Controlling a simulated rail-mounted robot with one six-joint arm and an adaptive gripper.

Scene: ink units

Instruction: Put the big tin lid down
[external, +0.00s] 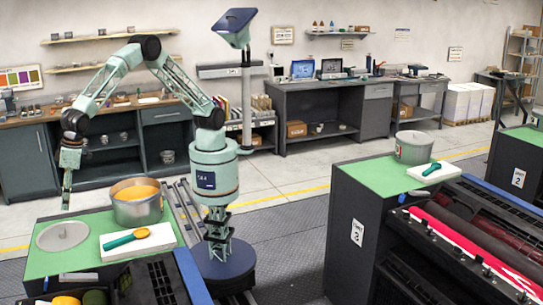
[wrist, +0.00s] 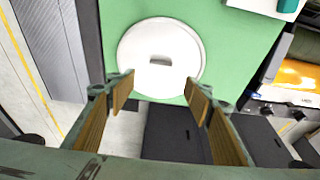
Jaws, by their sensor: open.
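The big tin lid (external: 62,236) is a pale round disc lying flat on the green top of the near left unit. In the wrist view the lid (wrist: 160,50) shows whole, white, with a small grey handle at its centre. My gripper (external: 67,207) is above the lid, with nothing held. In the wrist view its two fingers (wrist: 160,96) are spread wide, one on each side of the lid's near edge. The big tin (external: 137,212) stands uncovered to the right of the lid, with yellow-orange ink inside.
A white slab (external: 150,246) with a green-handled tool (external: 126,239) lies right of the lid, in front of the tin. A second tin (external: 412,150) and another green-handled tool (external: 430,170) are on the right unit. Ink rollers (external: 95,298) lie at the near edge.

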